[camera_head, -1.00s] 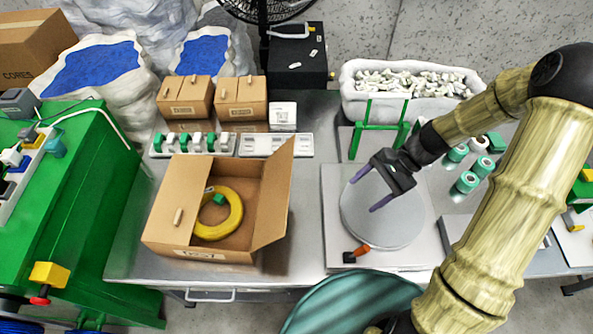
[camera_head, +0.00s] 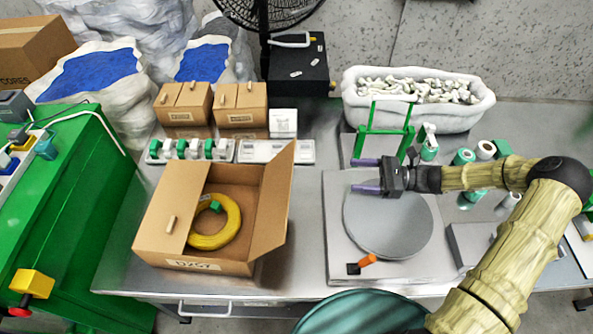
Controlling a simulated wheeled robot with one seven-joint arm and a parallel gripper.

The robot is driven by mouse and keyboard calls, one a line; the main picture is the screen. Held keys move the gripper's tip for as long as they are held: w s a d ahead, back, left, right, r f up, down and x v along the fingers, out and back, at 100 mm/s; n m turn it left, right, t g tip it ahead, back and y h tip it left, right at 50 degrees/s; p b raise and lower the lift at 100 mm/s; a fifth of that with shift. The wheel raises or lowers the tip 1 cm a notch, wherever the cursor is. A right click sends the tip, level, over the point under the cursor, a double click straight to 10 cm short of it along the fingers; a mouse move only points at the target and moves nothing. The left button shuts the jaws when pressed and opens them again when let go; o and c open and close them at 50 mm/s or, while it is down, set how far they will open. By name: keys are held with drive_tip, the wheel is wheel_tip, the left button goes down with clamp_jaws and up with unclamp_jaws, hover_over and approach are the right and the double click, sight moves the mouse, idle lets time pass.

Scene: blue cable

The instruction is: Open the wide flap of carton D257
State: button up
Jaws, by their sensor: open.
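Carton D257 (camera_head: 190,262) stands on the left part of the metal table, its label on the front face. A flap on its right side (camera_head: 274,200) stands up and leans outward. A flap on its left side (camera_head: 170,215) with a small knob lies over part of the opening. A yellow cable coil (camera_head: 213,240) with a green piece lies inside. My gripper (camera_head: 366,175) is open and empty, its purple fingers pointing left above the round grey plate (camera_head: 388,225), well to the right of the carton.
Two small closed cartons (camera_head: 240,110) stand behind carton D257, with trays of connectors (camera_head: 190,150) before them. A green frame (camera_head: 385,130) stands close behind my gripper. A white bin of fittings (camera_head: 415,95) is at the back. The table between carton and plate is clear.

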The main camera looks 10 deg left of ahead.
drive_tip(key=s+a+p, duration=0.2)
drive_tip(key=a+p, duration=0.1)
drive_tip(key=a, duration=1.4)
drive_tip(key=shift+s, duration=0.25)
drive_tip(key=shift+a, duration=0.1)
drive_tip(key=shift+c, duration=0.5)
drive_tip(key=c, duration=1.3)
drive_tip(key=shift+r, duration=0.1)
drive_tip(key=shift+r+p, duration=0.1)
drive_tip(key=shift+p, duration=0.35)
